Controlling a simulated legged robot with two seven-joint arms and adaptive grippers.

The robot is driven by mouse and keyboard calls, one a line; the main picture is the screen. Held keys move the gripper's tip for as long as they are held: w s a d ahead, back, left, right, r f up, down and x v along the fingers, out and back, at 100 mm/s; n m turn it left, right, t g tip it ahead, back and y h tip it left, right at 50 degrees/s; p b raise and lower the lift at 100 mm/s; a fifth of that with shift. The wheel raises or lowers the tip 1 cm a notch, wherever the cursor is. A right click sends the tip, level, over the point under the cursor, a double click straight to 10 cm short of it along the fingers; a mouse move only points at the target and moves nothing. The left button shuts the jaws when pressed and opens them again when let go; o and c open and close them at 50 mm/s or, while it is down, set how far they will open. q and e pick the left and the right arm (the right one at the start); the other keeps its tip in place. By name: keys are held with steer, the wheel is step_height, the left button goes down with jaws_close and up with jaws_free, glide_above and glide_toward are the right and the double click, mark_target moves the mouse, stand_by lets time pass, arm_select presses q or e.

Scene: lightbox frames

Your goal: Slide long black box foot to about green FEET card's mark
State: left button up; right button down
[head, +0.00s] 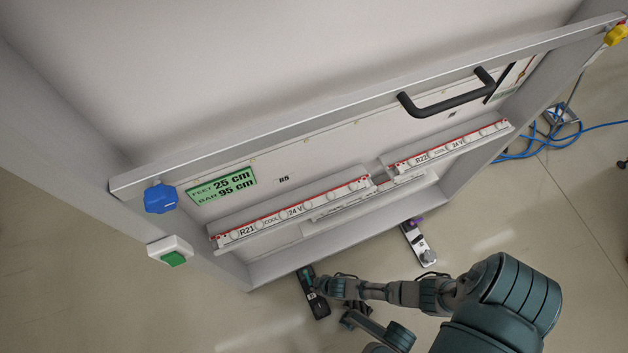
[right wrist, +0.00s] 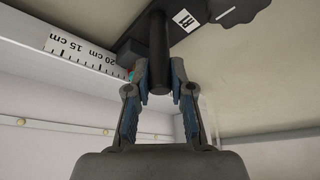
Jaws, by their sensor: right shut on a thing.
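The green FEET card (head: 220,187) on the frame reads "FEET 25 cm" and "BAR 95 cm". The long black box foot (head: 319,305) lies on the floor at the frame's lower edge, partly hidden by my right gripper (head: 328,286). In the right wrist view, my right gripper (right wrist: 160,80) is shut on the black upright post (right wrist: 158,45) of the black foot (right wrist: 200,25). A white ruler (right wrist: 85,52) runs beside the foot, with 15 cm and 20 cm readable. A small teal and red bit shows beside the fingers. My left gripper is not in view.
A silver foot with a purple knob (head: 418,243) lies to the right on the floor. Lamp bars (head: 292,212) line the frame. A blue knob (head: 161,198), a green switch (head: 174,258) and a black handle (head: 447,108) are on it. Blue cable (head: 520,153) lies at far right.

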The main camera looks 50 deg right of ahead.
steer(key=c, duration=1)
jaws_free()
steer(key=shift+f, duration=0.1)
steer(key=shift+a, duration=0.1)
steer(key=shift+r, duration=0.4)
step_height(320, 180, up, 9)
steer(key=shift+r, duration=0.1)
